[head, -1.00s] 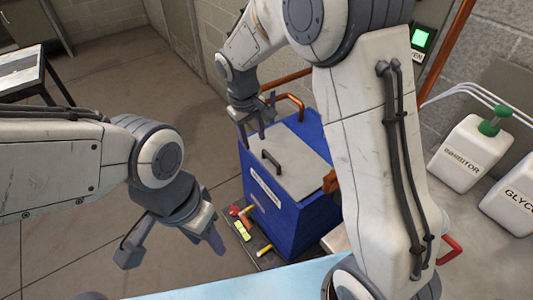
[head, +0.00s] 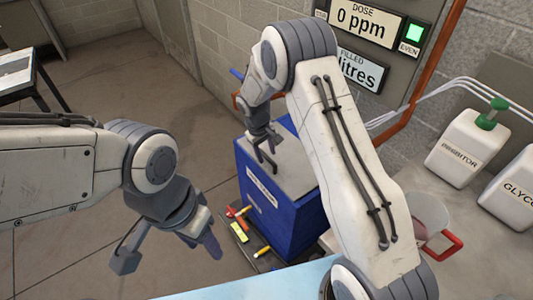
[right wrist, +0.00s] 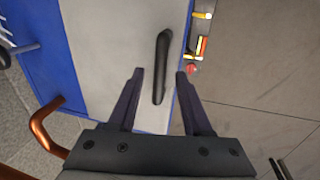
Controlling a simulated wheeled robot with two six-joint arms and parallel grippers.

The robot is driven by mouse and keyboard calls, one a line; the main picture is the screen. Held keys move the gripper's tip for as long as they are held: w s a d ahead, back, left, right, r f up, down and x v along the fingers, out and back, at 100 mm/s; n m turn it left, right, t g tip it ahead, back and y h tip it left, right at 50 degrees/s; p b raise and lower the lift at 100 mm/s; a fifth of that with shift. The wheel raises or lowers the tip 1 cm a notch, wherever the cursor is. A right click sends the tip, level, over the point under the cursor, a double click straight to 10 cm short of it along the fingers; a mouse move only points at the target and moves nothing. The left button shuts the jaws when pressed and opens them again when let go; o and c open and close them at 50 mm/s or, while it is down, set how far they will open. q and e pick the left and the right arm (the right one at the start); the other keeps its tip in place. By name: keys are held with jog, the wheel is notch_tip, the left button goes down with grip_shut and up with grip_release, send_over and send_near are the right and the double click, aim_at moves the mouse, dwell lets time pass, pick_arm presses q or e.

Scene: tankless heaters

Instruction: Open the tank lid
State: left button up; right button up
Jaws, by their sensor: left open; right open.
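The blue tank (head: 280,215) stands on the floor at the middle, with a flat grey lid (head: 292,172) on top. A dark bar handle (right wrist: 161,67) stands on the lid. My right gripper (head: 266,150) is over the lid, at the handle. In the right wrist view my right gripper (right wrist: 159,76) is open, with one finger on each side of the handle; whether they touch it I cannot tell. The lid lies shut on the tank. My left gripper (head: 168,256) is open and empty, left of the tank, well apart from it.
Small tools (head: 240,232) lie on a dark mat beside the tank's base. A copper pipe (right wrist: 44,128) runs by the tank. White jugs (head: 463,143) and a clear pitcher with a red handle (head: 430,213) stand at the right. A panel (head: 368,30) reads 0 ppm.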

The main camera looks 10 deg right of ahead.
jog(key=shift+f, duration=0.25)
grip_shut()
dwell(1.4)
